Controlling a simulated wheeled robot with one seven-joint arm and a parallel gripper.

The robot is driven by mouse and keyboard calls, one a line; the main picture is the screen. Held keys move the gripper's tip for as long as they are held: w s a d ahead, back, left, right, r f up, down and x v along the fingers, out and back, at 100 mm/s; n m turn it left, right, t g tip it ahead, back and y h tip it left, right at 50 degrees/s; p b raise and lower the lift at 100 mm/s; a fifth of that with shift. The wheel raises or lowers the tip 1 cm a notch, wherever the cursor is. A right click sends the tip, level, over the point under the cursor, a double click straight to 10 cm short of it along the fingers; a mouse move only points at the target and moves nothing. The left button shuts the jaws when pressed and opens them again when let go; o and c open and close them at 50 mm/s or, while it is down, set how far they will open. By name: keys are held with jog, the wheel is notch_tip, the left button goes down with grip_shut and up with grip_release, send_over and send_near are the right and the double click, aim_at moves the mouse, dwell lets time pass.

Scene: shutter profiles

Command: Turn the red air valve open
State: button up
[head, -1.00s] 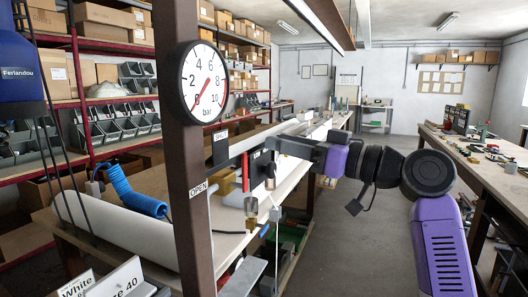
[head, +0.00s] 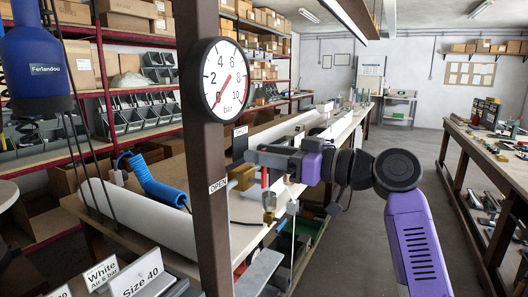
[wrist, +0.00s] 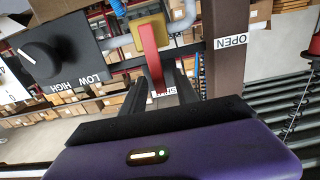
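The red valve handle (head: 265,178) stands roughly upright beside the brown post (head: 213,235). Brass fittings (head: 268,201) sit below it. In the wrist view the red handle (wrist: 152,55) runs down from a brass body (wrist: 150,32) towards my gripper (wrist: 163,88). In the head view my gripper (head: 250,157) is level with the handle's upper end, close to the post. Its finger gap and any contact are unclear. The OPEN label (head: 217,186) is on the post; the SHUT label (head: 240,131) is above. The gauge (head: 224,80) needle points near 0.
A black knob panel marked LOW and HIGH (wrist: 60,55) is near the valve in the wrist view. A blue coiled hose (head: 160,185) and white profile (head: 140,215) lie on the bench to the left. The floor aisle (head: 405,160) on the right is clear.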

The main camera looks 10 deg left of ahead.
grip_shut()
dwell(1.4)
